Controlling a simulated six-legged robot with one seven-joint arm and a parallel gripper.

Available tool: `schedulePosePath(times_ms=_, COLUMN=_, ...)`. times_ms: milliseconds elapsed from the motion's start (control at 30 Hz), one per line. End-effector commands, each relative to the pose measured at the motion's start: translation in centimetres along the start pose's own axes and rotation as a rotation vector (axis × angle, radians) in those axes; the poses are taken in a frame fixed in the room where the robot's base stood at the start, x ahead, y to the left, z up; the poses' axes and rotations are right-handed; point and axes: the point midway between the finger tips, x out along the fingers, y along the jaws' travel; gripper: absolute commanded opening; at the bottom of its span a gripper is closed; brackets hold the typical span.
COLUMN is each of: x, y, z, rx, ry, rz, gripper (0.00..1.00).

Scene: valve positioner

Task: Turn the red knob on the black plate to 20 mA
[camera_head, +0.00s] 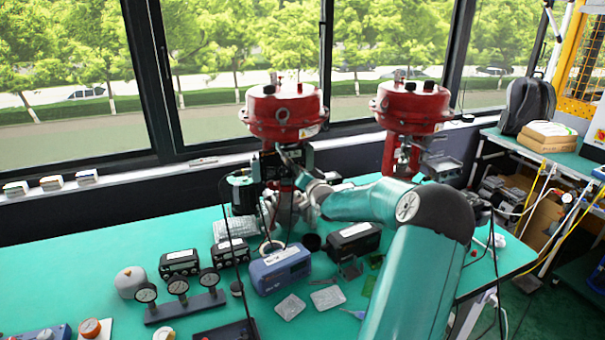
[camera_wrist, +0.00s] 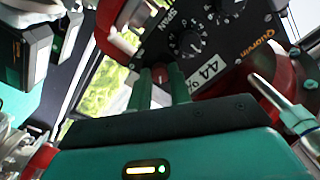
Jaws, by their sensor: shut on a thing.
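In the wrist view the black plate (camera_wrist: 222,45) fills the upper right, tilted in the picture. It bears dial markings, the word SPAN and a white label. The red knob (camera_wrist: 160,74) shows between the two green fingers of my gripper (camera_wrist: 162,88). The gripper is shut on the knob, with a finger on each side. The fingers hide part of the knob, and I cannot read its pointer setting. In the head view my arm reaches to the left red valve actuator (camera_head: 284,112); the knob cannot be made out there.
A second red actuator (camera_head: 411,108) stands to the right. Gauges on a stand (camera_head: 186,306), a blue box (camera_head: 280,269) and black boxes lie on the green bench (camera_head: 105,265). A metal rod (camera_wrist: 268,92) lies close right of the fingers. Thin cables hang near the left valve.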

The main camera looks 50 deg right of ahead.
Motion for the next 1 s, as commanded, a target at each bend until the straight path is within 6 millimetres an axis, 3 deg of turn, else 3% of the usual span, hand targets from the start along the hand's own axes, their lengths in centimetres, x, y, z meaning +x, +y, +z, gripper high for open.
schedulePosePath(times_ms=133, x=0.0, y=-0.1, z=-0.1, rx=0.0, ry=0.002, rz=-0.001, gripper=0.0)
schedulePosePath(times_ms=167, x=0.0, y=-0.1, z=-0.1, rx=0.0, ry=0.002, rz=-0.001, gripper=0.26)
schedulePosePath(times_ms=233, x=0.0, y=-0.1, z=-0.1, rx=0.0, ry=0.001, rz=-0.001, gripper=0.39)
schedulePosePath(times_ms=267, x=0.0, y=-0.1, z=-0.1, rx=0.0, ry=0.001, rz=-0.001, gripper=0.42)
schedulePosePath(times_ms=667, x=-0.9, y=0.0, z=-0.1, rx=-0.003, ry=0.001, rz=0.0, gripper=0.42)
schedulePosePath(times_ms=1000, x=-7.6, y=0.0, z=-0.1, rx=-0.005, ry=0.0, rz=0.002, gripper=0.42)
